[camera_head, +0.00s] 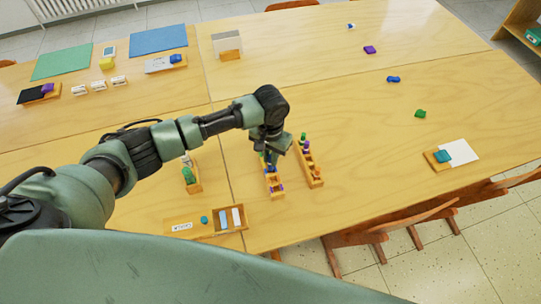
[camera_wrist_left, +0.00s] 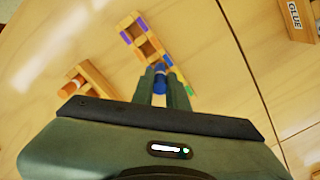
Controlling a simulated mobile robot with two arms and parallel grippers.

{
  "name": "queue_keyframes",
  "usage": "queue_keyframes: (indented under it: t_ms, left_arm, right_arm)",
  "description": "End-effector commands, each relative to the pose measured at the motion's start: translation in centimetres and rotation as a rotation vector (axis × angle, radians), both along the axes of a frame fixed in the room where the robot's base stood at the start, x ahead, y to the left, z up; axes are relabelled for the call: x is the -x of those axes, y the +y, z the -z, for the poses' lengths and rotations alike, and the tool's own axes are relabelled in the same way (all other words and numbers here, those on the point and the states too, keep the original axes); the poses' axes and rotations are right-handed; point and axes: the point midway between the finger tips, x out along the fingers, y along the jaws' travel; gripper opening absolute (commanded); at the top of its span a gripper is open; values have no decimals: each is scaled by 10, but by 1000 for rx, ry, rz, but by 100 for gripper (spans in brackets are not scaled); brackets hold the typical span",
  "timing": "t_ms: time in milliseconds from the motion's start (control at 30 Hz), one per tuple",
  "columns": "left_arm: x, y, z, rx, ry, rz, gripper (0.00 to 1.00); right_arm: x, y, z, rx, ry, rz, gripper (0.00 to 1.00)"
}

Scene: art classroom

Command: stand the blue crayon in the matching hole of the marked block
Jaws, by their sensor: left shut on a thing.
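My left gripper (camera_head: 268,157) is shut on the blue crayon (camera_wrist_left: 160,82), which shows between its two fingers in the left wrist view. The marked block (camera_wrist_left: 146,47) is a narrow wooden block with square holes and coloured marks, among them purple and orange. In the head view this block (camera_head: 275,190) lies directly below my left gripper. The crayon is at the block's near end in the wrist view; the fingers hide its lower end, so I cannot tell whether it is in a hole or above it. My right gripper is not in view.
A second wooden block (camera_head: 315,180) with green, purple and orange crayons stands close to the right. A wooden holder (camera_head: 194,186) with a green item stands to the left. A divided tray (camera_head: 205,232) is at the front edge. The table's right middle is mostly clear.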

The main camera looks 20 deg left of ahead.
Motion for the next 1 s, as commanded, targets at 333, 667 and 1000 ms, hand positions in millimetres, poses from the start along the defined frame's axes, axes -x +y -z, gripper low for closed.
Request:
queue_keyframes:
  t_ms: [333, 667, 1000]
  left_arm:
    - [0, 0, 0, 0, 1, 0, 0]
    - [0, 0, 0, 0, 1, 0, 0]
    - [0, -1, 3, 1, 1, -1, 0]
  right_arm:
    - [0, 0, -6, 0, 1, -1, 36]
    - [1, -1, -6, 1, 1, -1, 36]
    - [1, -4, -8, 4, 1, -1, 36]
